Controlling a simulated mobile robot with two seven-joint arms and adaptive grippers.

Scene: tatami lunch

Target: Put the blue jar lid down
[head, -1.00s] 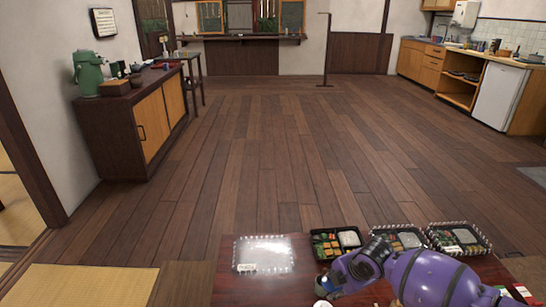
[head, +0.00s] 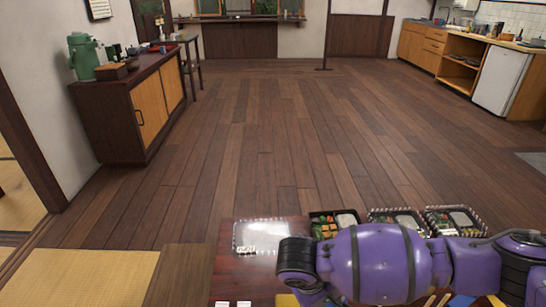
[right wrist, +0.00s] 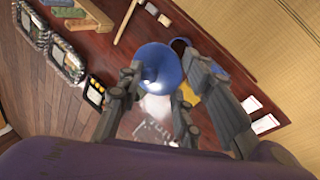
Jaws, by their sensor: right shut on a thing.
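The blue jar lid (right wrist: 160,66) is a round blue disc in the right wrist view. My right gripper (right wrist: 163,84) is shut on it, with dark fingers on either side, and holds it over the dark red table (right wrist: 118,48). A second, darker blue rounded shape (right wrist: 181,45) shows just behind the lid; I cannot tell what it is. In the head view my purple right arm crosses the near part of the table, and the lid and fingertips cannot be made out there. My left gripper is not in view.
Several bento boxes (head: 334,225) stand along the table's far edge. A clear plastic cover (head: 270,236) lies at the far left. Two white packets (head: 233,304) lie near the left front. The table's left part between cover and packets looks bare.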

